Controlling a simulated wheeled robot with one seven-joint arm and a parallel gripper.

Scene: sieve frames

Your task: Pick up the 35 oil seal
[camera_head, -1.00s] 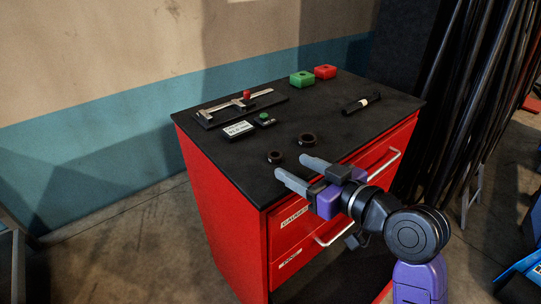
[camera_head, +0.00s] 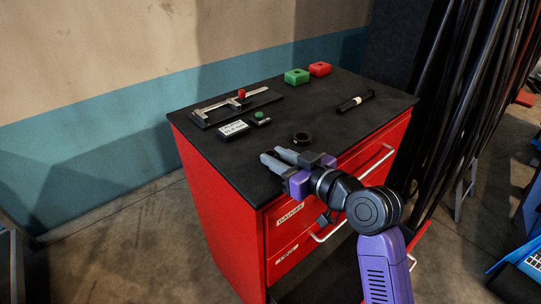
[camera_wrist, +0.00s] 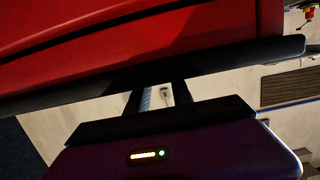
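A black ring (camera_head: 302,138), an oil seal by its looks, lies flat on the dark cabinet top (camera_head: 215,160). No size mark is readable on it. My gripper (camera_head: 274,156) is low over the front part of the top, left of this ring and apart from it. Its two grey fingers are spread and point left. A second, smaller black ring is mostly or wholly hidden at the fingers; I cannot tell whether it lies between them. In the wrist view my gripper (camera_wrist: 163,96) shows two separated dark fingers, partly hidden behind the cabinet edge, with no ring clearly visible.
On the top stand a caliper on a dark board (camera_head: 240,105), a white label plate (camera_head: 233,128), a small green-knobbed piece (camera_head: 260,118), a green block (camera_head: 297,77), a red block (camera_head: 320,69) and a black marker-like cylinder (camera_head: 355,101). Drawer handles (camera_head: 376,162) stick out in front.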

